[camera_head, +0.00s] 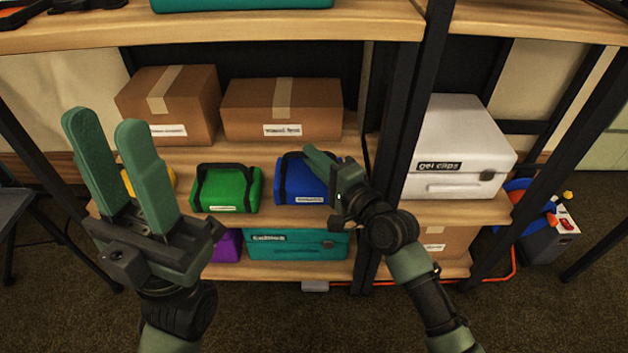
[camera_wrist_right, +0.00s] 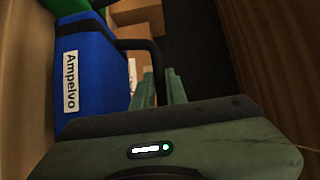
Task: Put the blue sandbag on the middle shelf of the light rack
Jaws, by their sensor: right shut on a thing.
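The blue sandbag (camera_head: 292,186) sits on the light wood middle shelf (camera_head: 232,153) of the rack, right of the green bag. In the head view it looks upright, with its base at or very near the board. My right gripper (camera_head: 321,158) is at its upper right side. In the right wrist view the blue sandbag (camera_wrist_right: 90,75) shows its white label, and its black handle runs to my right gripper (camera_wrist_right: 160,74), whose fingers are shut on it. My left gripper (camera_head: 106,120) is open and empty, in front of the rack's left part.
The green bag (camera_head: 226,188) and a partly hidden yellow bag (camera_head: 160,181) share the shelf. Two cardboard boxes (camera_head: 282,110) stand behind. A teal case (camera_head: 296,245) and purple bag (camera_head: 227,245) are below. A white case (camera_head: 462,145) stands right of the black upright.

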